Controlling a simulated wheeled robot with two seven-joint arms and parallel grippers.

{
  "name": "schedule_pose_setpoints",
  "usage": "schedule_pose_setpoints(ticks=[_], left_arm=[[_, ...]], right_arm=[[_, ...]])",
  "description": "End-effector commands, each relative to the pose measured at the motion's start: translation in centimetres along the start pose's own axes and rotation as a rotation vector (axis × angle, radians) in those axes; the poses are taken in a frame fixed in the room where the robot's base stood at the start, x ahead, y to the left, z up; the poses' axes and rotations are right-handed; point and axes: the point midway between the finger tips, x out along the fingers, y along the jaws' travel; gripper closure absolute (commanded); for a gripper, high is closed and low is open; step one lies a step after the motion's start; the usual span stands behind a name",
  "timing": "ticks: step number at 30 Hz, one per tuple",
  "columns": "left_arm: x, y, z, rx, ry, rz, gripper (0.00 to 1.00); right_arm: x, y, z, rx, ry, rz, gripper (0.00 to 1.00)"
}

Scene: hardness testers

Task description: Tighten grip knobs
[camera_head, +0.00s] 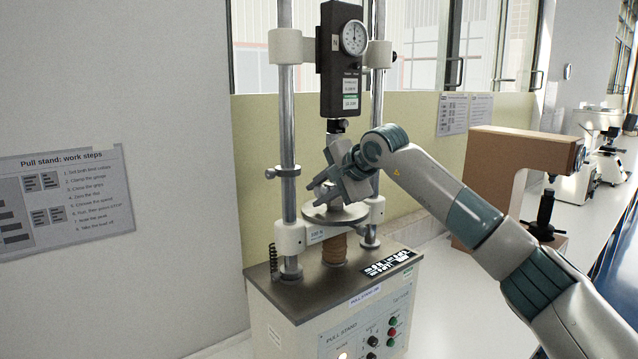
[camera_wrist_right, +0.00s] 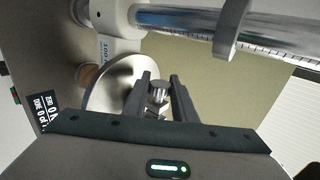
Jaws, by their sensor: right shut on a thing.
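The pull stand (camera_head: 330,310) stands in the middle of the head view, with two steel columns and a dark force gauge (camera_head: 341,60) hanging between them. Below the gauge is a round metal plate (camera_head: 336,213) on the crosshead. My right gripper (camera_head: 328,187) reaches in from the right, between the gauge and the plate. In the right wrist view its two dark fingers (camera_wrist_right: 160,97) are shut on a small metal grip knob (camera_wrist_right: 158,86), above the round plate (camera_wrist_right: 115,85). The gripper hides most of the grips in the head view. My left gripper is out of view.
A brown bench tester (camera_head: 510,165) stands on the white bench to the right, with microscopes (camera_head: 605,150) behind it. A work-steps sheet (camera_head: 60,200) is on the wall at left. The stand's front panel (camera_head: 375,335) has several buttons.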

Motion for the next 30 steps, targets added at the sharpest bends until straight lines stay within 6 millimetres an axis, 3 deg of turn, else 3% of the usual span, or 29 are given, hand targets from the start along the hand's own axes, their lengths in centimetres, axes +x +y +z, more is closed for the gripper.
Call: schedule_pose_setpoints(ticks=[1, 9, 26, 27, 28, 30], left_arm=[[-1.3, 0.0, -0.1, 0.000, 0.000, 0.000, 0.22], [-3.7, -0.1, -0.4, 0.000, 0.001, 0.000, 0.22], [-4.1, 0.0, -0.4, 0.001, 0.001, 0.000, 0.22], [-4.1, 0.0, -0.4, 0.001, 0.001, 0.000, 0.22], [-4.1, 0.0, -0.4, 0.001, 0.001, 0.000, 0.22], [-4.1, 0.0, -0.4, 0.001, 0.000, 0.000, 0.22]], right_arm=[[-0.4, -0.6, -0.1, 0.000, 0.003, 0.035, 0.98], [-0.2, -0.4, 0.0, 0.000, 0.002, 0.180, 0.98], [0.0, 0.0, 0.0, -0.001, 0.001, 0.226, 0.98], [0.0, 0.0, 0.0, -0.001, 0.001, 0.225, 0.66], [0.0, 0.0, 0.0, -0.001, 0.001, 0.225, 0.59], [0.0, 0.0, 0.0, -0.001, 0.000, 0.225, 0.57]])
